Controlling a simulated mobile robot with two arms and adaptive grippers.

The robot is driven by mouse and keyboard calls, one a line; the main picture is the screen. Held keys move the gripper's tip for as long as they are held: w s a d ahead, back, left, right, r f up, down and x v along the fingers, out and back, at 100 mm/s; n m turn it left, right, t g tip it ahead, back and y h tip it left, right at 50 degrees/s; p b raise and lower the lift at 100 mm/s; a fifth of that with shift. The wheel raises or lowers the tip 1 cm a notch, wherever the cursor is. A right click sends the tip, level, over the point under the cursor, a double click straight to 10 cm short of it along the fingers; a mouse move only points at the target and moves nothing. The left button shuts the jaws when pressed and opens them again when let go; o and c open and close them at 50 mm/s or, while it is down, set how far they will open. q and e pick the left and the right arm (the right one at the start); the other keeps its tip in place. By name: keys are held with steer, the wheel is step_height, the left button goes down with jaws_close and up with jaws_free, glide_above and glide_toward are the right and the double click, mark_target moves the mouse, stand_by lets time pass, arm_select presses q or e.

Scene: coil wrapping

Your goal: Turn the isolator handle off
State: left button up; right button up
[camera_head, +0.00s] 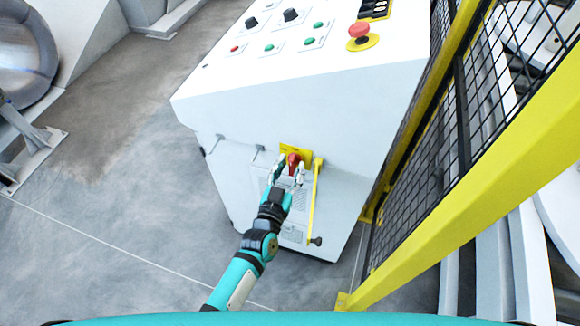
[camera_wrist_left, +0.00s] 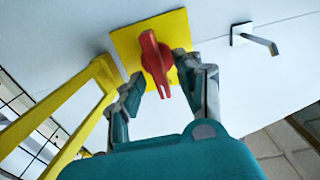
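The isolator handle (camera_head: 293,162) is red and sits on a yellow plate (camera_head: 297,149) on the front face of a white control cabinet (camera_head: 260,115). In the left wrist view the handle (camera_wrist_left: 156,62) stands out from its yellow plate (camera_wrist_left: 126,42), tilted slightly from upright. My left gripper (camera_head: 287,174) is in front of the handle. In the left wrist view its two fingers (camera_wrist_left: 160,82) stand apart on either side of the handle, with a gap visible on the left; contact is not clear. My right gripper is in neither view.
A yellow bar (camera_head: 314,200) stands right beside the handle on the cabinet front. A metal hook-like bracket (camera_wrist_left: 255,38) sticks out on the other side. A red emergency button (camera_head: 359,30) is on the cabinet top. A yellow-framed mesh fence (camera_head: 470,205) runs along the right.

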arm_select(q)
jaws_close()
stand_by(0.5)
steer(key=shift+n, duration=0.7)
steer(key=shift+w+a+f+n+b, duration=0.15)
steer(key=shift+n+b, duration=0.65)
steer(key=shift+n, duration=1.95)
steer(key=shift+s+a+f+n+b, duration=0.2)
steer(key=shift+n+b, duration=0.6)
steer(key=shift+n, duration=2)
steer(key=shift+w+a+f+n+b, duration=0.25)
steer(key=shift+n+b, duration=0.55)
steer(key=shift+n, duration=1.95)
steer(key=shift+d, duration=0.1)
